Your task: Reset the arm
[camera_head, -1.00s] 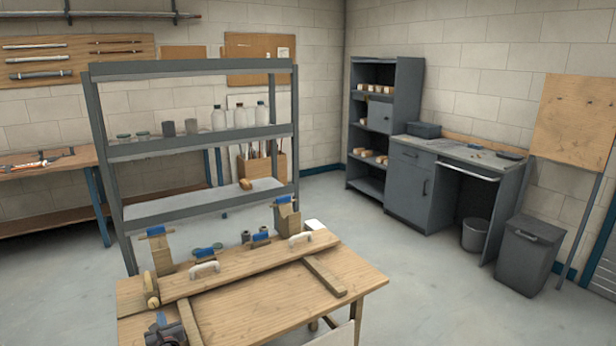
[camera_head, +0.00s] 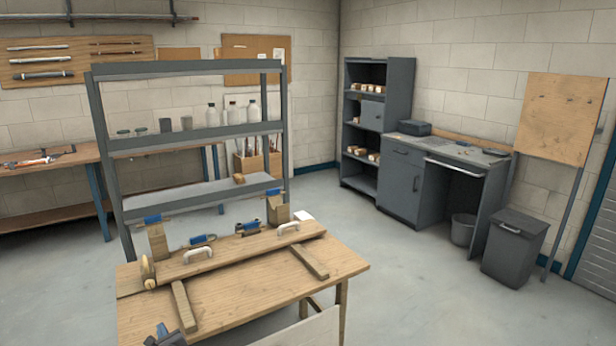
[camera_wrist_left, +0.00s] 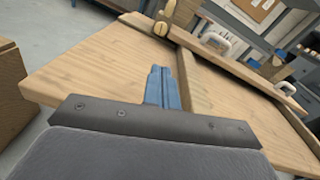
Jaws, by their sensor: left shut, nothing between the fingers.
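My left gripper (camera_head: 165,334) shows at the bottom edge of the head view, over the near left part of the wooden workbench (camera_head: 245,300). In the left wrist view its blue fingers (camera_wrist_left: 162,88) are together with nothing between them, above the bench top (camera_wrist_left: 110,65). Most of my left arm is out of the head view. My right gripper is not in view.
The bench carries a long board with white handles (camera_head: 198,254), two wooden battens (camera_head: 184,306) and blue-topped wooden posts (camera_head: 158,240). A grey shelf rack (camera_head: 200,143) stands behind it.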

